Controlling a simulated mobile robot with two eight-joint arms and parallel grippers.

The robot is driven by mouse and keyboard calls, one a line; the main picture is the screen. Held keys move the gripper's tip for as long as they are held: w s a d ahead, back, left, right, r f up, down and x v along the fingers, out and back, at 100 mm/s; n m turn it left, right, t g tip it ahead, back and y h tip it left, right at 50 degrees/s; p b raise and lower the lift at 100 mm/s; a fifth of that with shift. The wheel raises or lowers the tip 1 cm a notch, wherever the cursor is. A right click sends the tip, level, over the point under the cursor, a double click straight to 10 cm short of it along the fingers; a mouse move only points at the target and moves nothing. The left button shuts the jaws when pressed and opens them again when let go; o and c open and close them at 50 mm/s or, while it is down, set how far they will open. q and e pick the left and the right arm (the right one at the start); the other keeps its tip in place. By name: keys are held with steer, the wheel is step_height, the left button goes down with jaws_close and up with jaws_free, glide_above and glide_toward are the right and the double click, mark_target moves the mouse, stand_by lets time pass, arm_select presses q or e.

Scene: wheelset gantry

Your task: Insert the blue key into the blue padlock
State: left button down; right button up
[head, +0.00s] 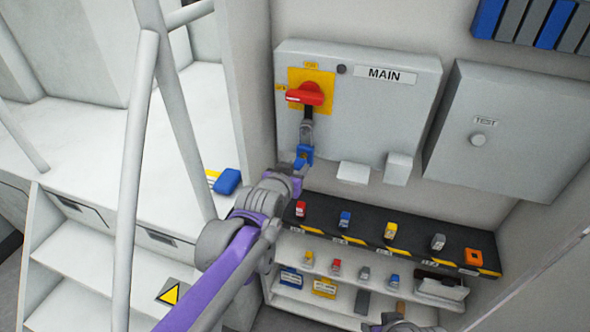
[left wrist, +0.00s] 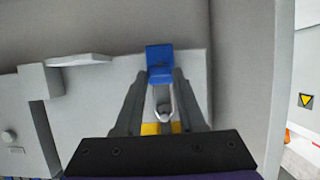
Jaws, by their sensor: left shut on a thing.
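A blue padlock (head: 304,153) with a silver shackle is below the red rotary switch (head: 306,94) on the MAIN box. It also shows in the left wrist view (left wrist: 160,58), its shackle (left wrist: 162,103) between my fingers and a yellow plate behind. My left gripper (head: 300,163) is shut on the padlock's blue body. I cannot tell whether the shackle passes through the switch handle. No blue key is clear at the padlock. A small blue piece (head: 394,280) lies on the lower shelf, and another blue piece (head: 345,218) on the upper one; which is a key is too small to tell.
The black upper shelf (head: 370,238) also holds red, yellow, grey and orange pieces. The TEST box (head: 492,140) is at the right. A pale rail (head: 140,130) and steps stand at the left. Part of my right arm shows at the bottom edge.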

arm_select(q)
steer(key=shift+w+d, duration=0.2)
steer(key=shift+w, duration=0.55)
steer(key=shift+c, duration=2.1)
jaws_free()
steer(key=shift+s, duration=0.1)
steer(key=v, duration=1)
steer(key=shift+s, duration=0.35)
steer(key=shift+a+r, duration=0.1)
steer(key=shift+r, duration=0.05)
steer(key=s+a+f+n+g+y+p, duration=0.1)
steer(key=s+a+f+g+y, duration=0.1)
steer(key=s+a+f, duration=0.5)
steer(key=s+a+f+n+g+y+p, duration=0.2)
steer(key=s+a+f+g, duration=0.3)
steer(key=s, duration=1)
steer(key=a+f, duration=0.3)
steer(key=f, duration=0.2)
steer(key=shift+a+f+n, duration=0.2)
steer(key=shift+n, duration=0.1)
